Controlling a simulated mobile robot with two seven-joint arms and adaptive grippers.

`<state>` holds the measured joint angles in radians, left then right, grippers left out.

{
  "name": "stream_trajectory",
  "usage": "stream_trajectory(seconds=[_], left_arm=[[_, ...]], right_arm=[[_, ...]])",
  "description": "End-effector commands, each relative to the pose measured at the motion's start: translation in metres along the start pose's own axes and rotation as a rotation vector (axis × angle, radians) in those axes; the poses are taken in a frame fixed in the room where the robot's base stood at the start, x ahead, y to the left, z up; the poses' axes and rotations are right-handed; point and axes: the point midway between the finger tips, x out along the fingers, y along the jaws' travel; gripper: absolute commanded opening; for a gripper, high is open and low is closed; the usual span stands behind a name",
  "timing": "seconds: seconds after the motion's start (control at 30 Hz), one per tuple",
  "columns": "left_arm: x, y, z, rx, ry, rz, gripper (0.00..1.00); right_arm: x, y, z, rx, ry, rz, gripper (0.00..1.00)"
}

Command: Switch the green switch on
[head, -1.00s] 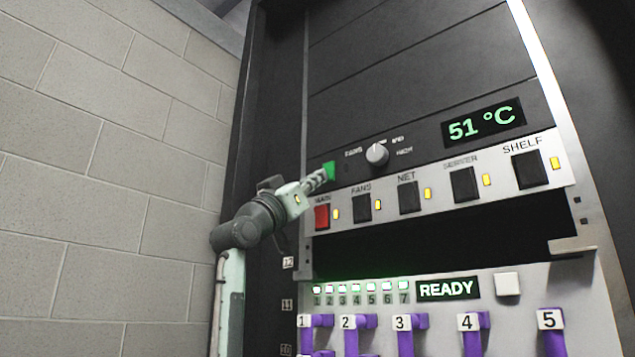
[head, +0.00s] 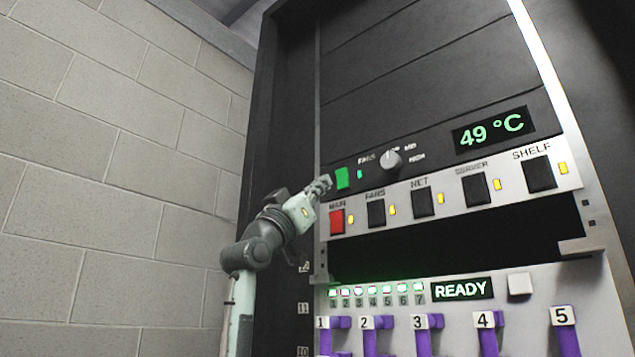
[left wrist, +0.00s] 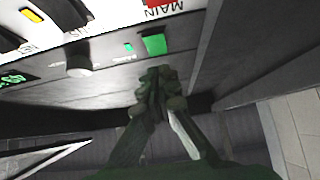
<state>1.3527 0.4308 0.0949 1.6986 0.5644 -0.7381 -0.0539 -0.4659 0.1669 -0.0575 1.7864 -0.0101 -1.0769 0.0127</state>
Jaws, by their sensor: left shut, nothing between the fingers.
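The green switch (head: 342,178) is a small rocker on the dark panel, left of a round knob and above the red MAIN switch (head: 337,221). A small green lamp (head: 360,174) right of it is lit. My left gripper (head: 323,185) is shut and empty, its fingertips just left of the green switch. In the left wrist view the green switch (left wrist: 155,44) shows whole, just above the shut fingertips (left wrist: 157,76), with the lit lamp (left wrist: 128,47) beside it. A small gap seems to lie between fingertips and switch. My right gripper is not in view.
The grey knob (head: 391,161) and a display (head: 493,130) reading 49 °C are on the same panel. Below is a row of black switches (head: 376,213) with yellow lamps. Purple levers (head: 424,335) stand lower down. A block wall (head: 120,190) is at left.

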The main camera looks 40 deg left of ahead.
Motion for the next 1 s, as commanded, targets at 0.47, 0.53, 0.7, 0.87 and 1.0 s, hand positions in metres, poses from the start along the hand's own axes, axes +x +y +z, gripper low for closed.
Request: stream_trajectory(seconds=[0.47, 0.53, 0.7, 0.87, 1.0], left_arm=[[-0.093, 0.000, 0.015, 0.003, 0.001, 0.000, 0.00], [-0.096, 0.000, 0.015, 0.003, 0.000, 0.000, 0.00], [-0.098, -0.001, 0.014, 0.002, 0.001, 0.000, 0.00], [-0.097, -0.001, 0.014, 0.002, 0.001, -0.001, 0.00], [-0.097, 0.000, 0.014, 0.002, 0.002, -0.001, 0.00]], right_arm=[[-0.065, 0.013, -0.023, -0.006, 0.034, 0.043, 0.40], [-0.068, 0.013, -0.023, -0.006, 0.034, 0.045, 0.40], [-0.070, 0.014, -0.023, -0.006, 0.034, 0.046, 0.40], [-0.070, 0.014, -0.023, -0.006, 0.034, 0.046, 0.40], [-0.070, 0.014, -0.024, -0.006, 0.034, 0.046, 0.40]])
